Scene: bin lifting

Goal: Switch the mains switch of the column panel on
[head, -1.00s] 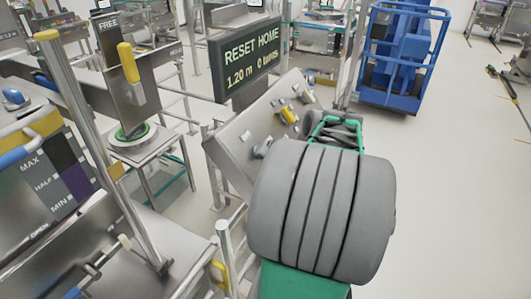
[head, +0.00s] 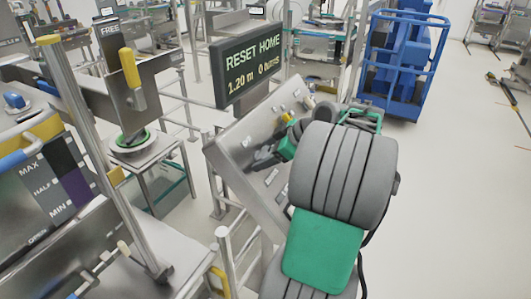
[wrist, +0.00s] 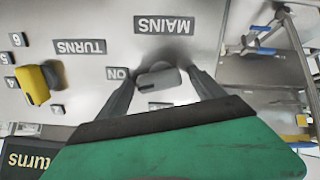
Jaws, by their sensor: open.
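The column panel (head: 235,150) is a tilted grey metal plate in the head view. In the wrist view its face (wrist: 95,20) appears upside down. The mains switch (wrist: 158,77) is a grey rotary knob by the MAINS label (wrist: 165,25), with an ON label (wrist: 118,73) just left of it. My gripper (wrist: 163,82) is open, with one dark finger on each side of the knob. I cannot tell whether the fingers touch it. In the head view my gripper (head: 265,158) is at the panel face, and the knob is hidden there.
A yellow knob (wrist: 33,85) sits by the TURNS label (wrist: 79,46). A display (head: 245,68) reading RESET HOME, 1.20 m, 0 turns stands behind the panel. A blue cart (head: 405,65) is at the back right. Open floor (head: 460,200) lies on the right.

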